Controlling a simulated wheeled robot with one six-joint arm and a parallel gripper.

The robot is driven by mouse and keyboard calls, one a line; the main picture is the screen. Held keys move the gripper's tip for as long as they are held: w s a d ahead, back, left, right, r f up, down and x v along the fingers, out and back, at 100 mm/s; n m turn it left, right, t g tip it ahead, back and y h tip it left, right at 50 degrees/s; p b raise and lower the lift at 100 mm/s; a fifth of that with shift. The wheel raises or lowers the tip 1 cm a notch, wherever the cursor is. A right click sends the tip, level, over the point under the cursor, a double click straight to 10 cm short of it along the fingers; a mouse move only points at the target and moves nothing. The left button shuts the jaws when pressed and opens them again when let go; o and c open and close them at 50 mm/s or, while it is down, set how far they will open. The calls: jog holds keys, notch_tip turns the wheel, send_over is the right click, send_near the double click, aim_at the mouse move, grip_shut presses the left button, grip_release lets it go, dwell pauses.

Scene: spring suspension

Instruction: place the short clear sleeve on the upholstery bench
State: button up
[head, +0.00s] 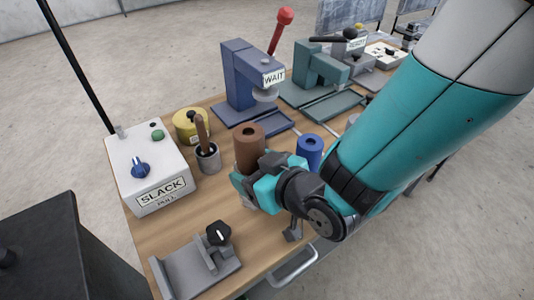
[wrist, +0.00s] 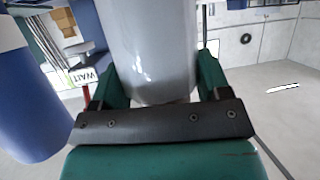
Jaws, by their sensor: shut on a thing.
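My gripper (head: 254,184) is low over the wooden bench (head: 190,222) in the head view. In the wrist view its two green fingers (wrist: 152,82) are shut on a pale grey, glossy cylinder (wrist: 152,50), which looks like the clear sleeve. Its far end runs out of that picture. In the head view the fingers and wrist hide most of the held piece. A brown cylinder (head: 249,143) with a hole in its top shows just behind the fingers; I cannot tell whether it touches the held piece. No label shows which bench is the upholstery bench.
A blue cylinder (head: 310,150) stands close to the right of my gripper. A cup with a wooden handle (head: 207,157), a yellow tin (head: 187,126), a SLACK box (head: 150,170) and a blue WAIT press (head: 243,85) surround it. A grey fixture (head: 196,268) sits at the front. Bare wood lies left of my gripper.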

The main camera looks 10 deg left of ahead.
jog(key=shift+f, duration=2.6)
jog(key=shift+f, duration=0.1)
jog(key=shift+f+b, duration=0.15)
jog(key=shift+b, duration=0.25)
jog(key=o, duration=1.1)
